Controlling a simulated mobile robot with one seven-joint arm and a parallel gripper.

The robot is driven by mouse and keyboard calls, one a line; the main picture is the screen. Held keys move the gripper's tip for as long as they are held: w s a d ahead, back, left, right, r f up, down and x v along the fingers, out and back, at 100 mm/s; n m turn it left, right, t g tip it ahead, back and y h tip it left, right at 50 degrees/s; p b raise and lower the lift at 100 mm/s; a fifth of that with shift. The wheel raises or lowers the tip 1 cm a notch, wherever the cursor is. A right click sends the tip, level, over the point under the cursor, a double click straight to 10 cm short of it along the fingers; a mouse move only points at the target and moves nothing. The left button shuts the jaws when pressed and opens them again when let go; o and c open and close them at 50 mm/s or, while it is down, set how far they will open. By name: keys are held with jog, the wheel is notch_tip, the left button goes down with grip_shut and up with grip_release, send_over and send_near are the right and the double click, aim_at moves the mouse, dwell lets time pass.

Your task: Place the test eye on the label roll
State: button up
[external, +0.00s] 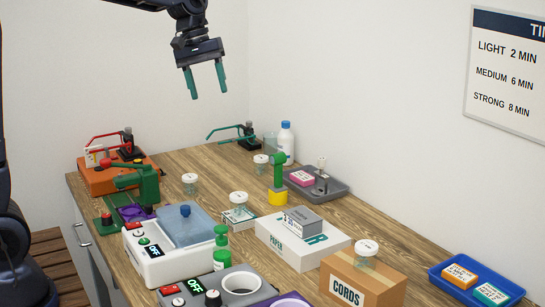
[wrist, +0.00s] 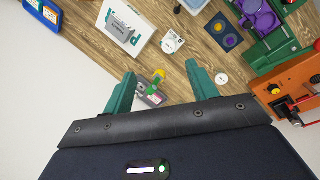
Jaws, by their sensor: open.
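My gripper (external: 210,92) is open and empty, high above the back of the table, its teal fingers pointing down. In the wrist view the gripper (wrist: 161,75) frames a yellow and green piece. Nothing is plainly recognisable as the test eye or the label roll. A yellow cylinder (external: 278,198) with an upright green piece (external: 279,168) stands beside a grey tray (external: 322,192); I cannot tell whether it is either one. Small clear jars with marked white lids stand about: one by the green press (external: 190,183), one on a small white box (external: 239,203), one on a carton (external: 366,250).
A paper box (external: 295,243) with a grey box on top stands mid-table. A white machine (external: 168,250), a green press (external: 145,185) and an orange device (external: 110,178) line the left side. A white bottle (external: 287,143) stands near the wall. A blue tray (external: 448,281) is front right.

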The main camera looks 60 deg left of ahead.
jog(key=s+d+f+m+t+y, duration=0.1)
jog(key=s+m, duration=0.2)
jog(key=s, duration=0.7)
jog(key=s+d+f+m+t, duration=0.1)
jog(key=s+d+f+m, duration=0.1)
jog(key=s, duration=0.9)
jog(key=s+d+f+m+t+y, duration=0.1)
jog(key=s+m, duration=0.4)
jog(key=s, duration=0.5)
jog(key=shift+s+d+f+y, duration=0.3)
jog(key=shift+d+f, duration=0.3)
jog(key=shift+d, duration=0.15)
